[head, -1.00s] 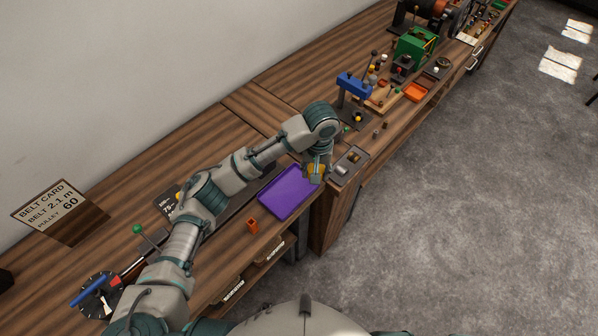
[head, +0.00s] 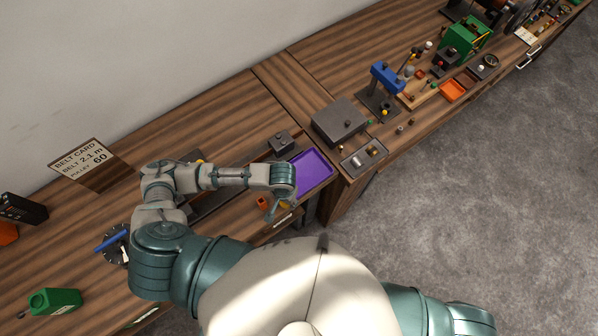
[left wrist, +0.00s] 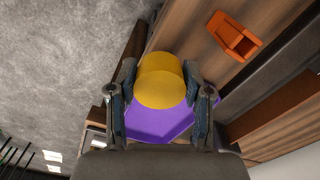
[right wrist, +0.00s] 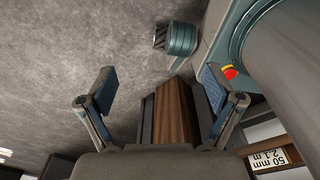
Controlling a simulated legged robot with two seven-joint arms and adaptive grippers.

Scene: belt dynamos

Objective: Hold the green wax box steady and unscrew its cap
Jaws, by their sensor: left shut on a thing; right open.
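A green box (head: 55,301) with a pale mark on its side and a small dark part at its left end stands at the bottom left of the head view. It looks like the wax box; its cap cannot be made out clearly. No gripper is near it. My left gripper (left wrist: 160,88) is shut on a yellow cylinder (left wrist: 160,80), beside the purple tray's near left edge. In the head view the left gripper (head: 282,206) hides most of the cylinder. My right gripper (right wrist: 157,88) is open and empty; its fingers are outside the head view.
The purple tray (head: 312,172) looks empty. An orange holder (head: 262,203) stands at the bench edge, close to my left gripper. A dial with a blue bar (head: 112,240) lies between the green box and my left arm. A dark grey box (head: 339,121) stands farther right.

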